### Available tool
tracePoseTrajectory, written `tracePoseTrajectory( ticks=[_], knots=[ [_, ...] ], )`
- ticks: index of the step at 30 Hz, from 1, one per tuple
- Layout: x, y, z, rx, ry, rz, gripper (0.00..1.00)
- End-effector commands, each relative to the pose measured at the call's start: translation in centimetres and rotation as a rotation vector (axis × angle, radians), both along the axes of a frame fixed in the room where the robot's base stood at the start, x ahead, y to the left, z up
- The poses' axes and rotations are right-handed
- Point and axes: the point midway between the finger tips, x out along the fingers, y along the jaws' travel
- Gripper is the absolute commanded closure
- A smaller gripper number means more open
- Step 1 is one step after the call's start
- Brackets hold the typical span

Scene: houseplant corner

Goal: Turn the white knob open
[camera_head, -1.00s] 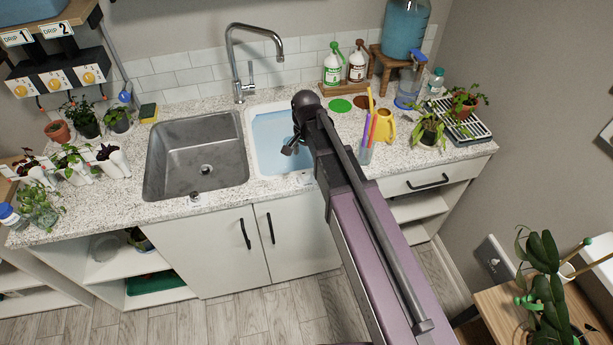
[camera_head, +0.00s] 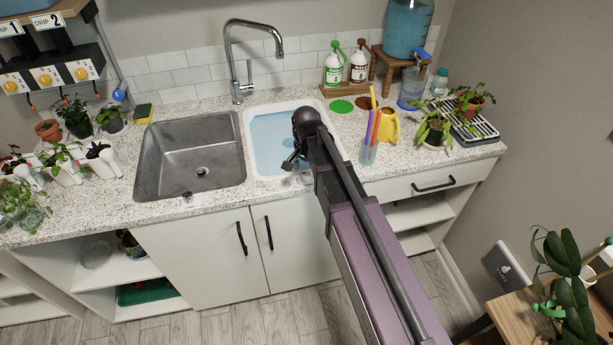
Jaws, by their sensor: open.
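My gripper (camera_head: 290,163) is open and empty. It is small and dark in the view, over the near right part of the white basin (camera_head: 250,150). A small pale knob-like fitting (camera_head: 306,178) sits on the counter at the basin's front edge, just right of and below my gripper and partly beside my arm. I cannot tell whether it is turned open or shut. A similar small fitting (camera_head: 187,198) stands in front of the steel sink (camera_head: 160,165). The white basin holds blue water (camera_head: 270,150).
A tall faucet (camera_head: 233,60) stands behind the sinks. A cup of coloured sticks (camera_head: 369,150) and a yellow watering can (camera_head: 389,127) stand right of my arm. Potted plants (camera_head: 60,160) line the left counter. A plant (camera_head: 566,280) stands on a wooden table at lower right.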

Motion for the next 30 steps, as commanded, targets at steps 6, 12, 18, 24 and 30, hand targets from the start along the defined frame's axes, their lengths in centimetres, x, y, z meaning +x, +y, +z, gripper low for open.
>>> tracePoseTrajectory(
  ticks=[6, 12, 18, 24, 30],
  knots=[
    [0.0, -0.01, -0.95, 0.0, 0.0, 0.0, 0.22],
    [0.01, -0.03, -1.01, 0.0, 0.0, 0.0, 0.22],
    [0.01, -0.03, -0.99, 0.0, 0.0, 0.0, 0.22],
    [0.01, -0.03, -0.99, 0.0, 0.0, 0.0, 0.82],
    [0.0, -0.02, -1.0, 0.0, 0.0, 0.0, 1.0]
  ],
)
